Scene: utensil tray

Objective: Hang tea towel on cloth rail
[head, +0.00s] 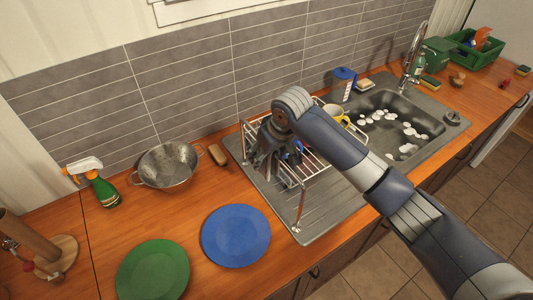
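I see no tea towel and no cloth rail in the head view. My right arm comes in from the lower right, and its gripper (264,165) is over the left part of the wire dish rack (301,205), on the drainboard. The gripper's fingers point down. They are dark and small against the rack, so I cannot tell whether they are open or shut, or whether they touch anything. The arm hides part of the rack. My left gripper is not in view.
A blue plate (236,236), a green plate (153,271), a metal colander (168,167) and a spray bottle (103,188) stand on the wooden counter left of the rack. A yellow mug (337,113) is by the rack. The foamy sink (400,122) lies right.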

